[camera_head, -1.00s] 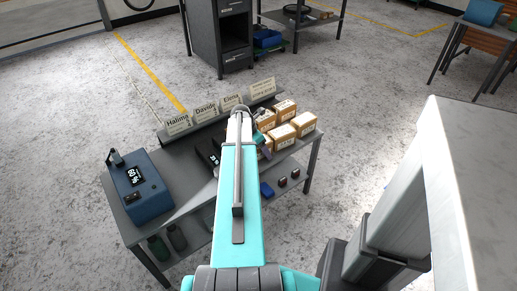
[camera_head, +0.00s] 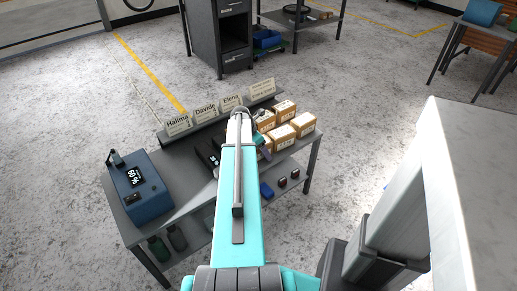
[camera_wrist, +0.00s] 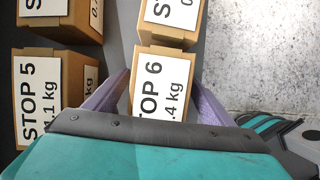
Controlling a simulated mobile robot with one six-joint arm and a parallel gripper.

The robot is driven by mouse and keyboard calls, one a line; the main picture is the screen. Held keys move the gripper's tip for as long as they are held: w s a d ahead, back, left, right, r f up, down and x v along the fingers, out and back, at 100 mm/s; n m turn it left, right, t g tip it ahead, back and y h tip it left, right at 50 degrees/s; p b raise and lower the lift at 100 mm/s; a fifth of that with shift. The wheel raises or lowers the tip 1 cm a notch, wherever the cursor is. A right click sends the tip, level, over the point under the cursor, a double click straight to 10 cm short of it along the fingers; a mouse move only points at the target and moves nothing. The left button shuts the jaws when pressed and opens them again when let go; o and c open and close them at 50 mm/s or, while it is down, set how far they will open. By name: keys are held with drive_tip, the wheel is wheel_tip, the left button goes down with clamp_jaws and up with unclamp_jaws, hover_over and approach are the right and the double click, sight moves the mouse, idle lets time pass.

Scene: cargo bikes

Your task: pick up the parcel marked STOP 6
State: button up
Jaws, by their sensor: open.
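The parcel marked STOP 6 (camera_wrist: 165,72) is a brown box with a white label, in the middle of the wrist view. Its lower part is hidden by my gripper's body, which covers the start of the label. My gripper (camera_wrist: 159,82) is open, with one purple finger on each side of this parcel. I cannot tell whether the fingers touch it. In the head view my gripper (camera_head: 264,150) is partly hidden behind my arm, beside the group of parcels on the table. I cannot read the STOP numbers there.
The STOP 5 parcel (camera_wrist: 40,95) stands left of the left finger, with a narrow gap. Another labelled parcel (camera_wrist: 170,18) adjoins STOP 6 above. The grey table (camera_head: 190,222) also holds a blue scale-like device (camera_head: 140,190) and name signs (camera_head: 205,112). Open floor lies right of the table.

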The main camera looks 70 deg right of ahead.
drive_tip(key=shift+c, duration=0.6)
clamp_jaws()
drive_tip(key=shift+d+r, duration=0.1)
drive_tip(key=shift+r, duration=5.1)
